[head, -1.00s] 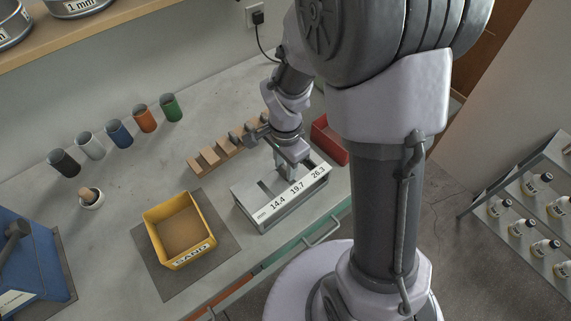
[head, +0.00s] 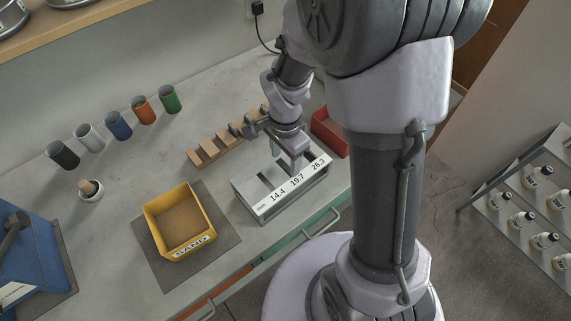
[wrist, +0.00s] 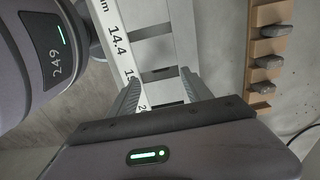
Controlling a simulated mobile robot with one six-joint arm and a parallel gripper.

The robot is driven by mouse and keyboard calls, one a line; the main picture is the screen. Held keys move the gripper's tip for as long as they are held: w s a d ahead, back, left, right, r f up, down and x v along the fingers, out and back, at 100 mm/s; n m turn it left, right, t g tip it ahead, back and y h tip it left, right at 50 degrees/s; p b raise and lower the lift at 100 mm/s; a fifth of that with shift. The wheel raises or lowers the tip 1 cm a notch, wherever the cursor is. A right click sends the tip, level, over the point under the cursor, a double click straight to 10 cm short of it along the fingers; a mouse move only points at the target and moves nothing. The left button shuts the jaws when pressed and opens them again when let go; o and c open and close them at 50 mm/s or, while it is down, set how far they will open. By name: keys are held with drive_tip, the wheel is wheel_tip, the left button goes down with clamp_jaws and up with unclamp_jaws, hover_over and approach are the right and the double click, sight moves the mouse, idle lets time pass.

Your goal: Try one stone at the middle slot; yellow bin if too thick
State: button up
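The grey slotted gauge (head: 271,211) stands on the bench, its white front strip marked 14.4, 19.7 and 26.3; it also shows in the wrist view (wrist: 118,16). My gripper (head: 285,160) is over the far side of the gauge, fingers spread. In the wrist view the fingers (wrist: 162,92) stand apart with no stone visible between them. The middle slot is partly hidden by my gripper, and I cannot tell if a stone is in it. Grey stones (wrist: 268,62) sit in the wooden rack (wrist: 262,12). The yellow bin (head: 160,239), labelled SAND, stands left of the gauge.
A red bin (head: 327,136) stands behind the gauge, partly hidden by my arm. Coloured cups (head: 119,126) line the back left, with a small mortar (head: 90,191) before them. A blue machine (head: 35,255) is at the far left. Bench between cups and rack is clear.

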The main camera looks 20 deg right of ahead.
wheel_tip(320, 180, up, 17)
drive_tip(key=p, duration=0.6)
drive_tip(key=shift+r, duration=0.2)
drive_tip(key=s+a+r+n+t+y+b, duration=0.1)
drive_tip(key=s+a+r+n+t+b, duration=0.1)
drive_tip(key=s, duration=0.4)
drive_tip(key=s+a+r+n+t+y+b, duration=0.1)
drive_tip(key=s+a+r+n+t+b, duration=0.1)
drive_tip(key=s+n, duration=0.4)
drive_tip(key=n+t+b, duration=0.1)
drive_tip(key=b, duration=0.1)
drive_tip(key=shift+s+t+b, duration=0.3)
drive_tip(key=shift+s+t, duration=0.1)
